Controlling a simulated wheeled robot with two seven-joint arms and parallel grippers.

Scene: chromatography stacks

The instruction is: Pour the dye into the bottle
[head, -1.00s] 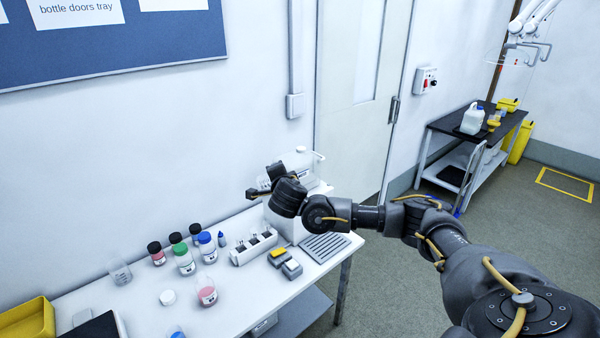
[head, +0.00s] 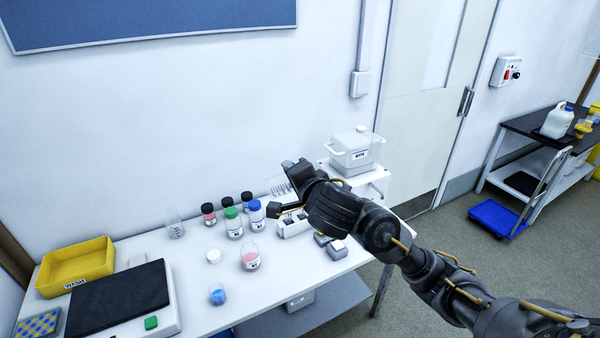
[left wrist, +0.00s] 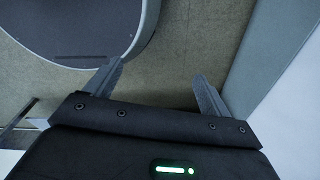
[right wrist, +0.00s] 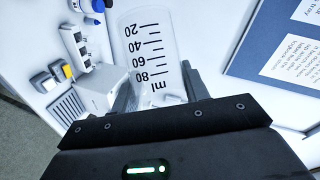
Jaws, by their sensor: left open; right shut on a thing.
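My right gripper (right wrist: 155,90) is shut on a clear graduated beaker (right wrist: 150,45) marked in ml. In the head view the beaker (head: 282,188) is held above the bench's back part, left of the white lidded box; its contents cannot be made out. An uncapped bottle (head: 250,261) with some pink liquid stands on the bench, with a white cap (head: 213,256) lying beside it. A small vessel (head: 217,296) with blue liquid stands nearer the front. My left gripper (left wrist: 158,78) is open and empty above the floor; it is outside the head view.
An empty clear beaker (head: 175,227) is at the back left. A yellow tray (head: 75,268) and black-topped device (head: 120,299) fill the left. A white lidded box (head: 354,152) stands right.

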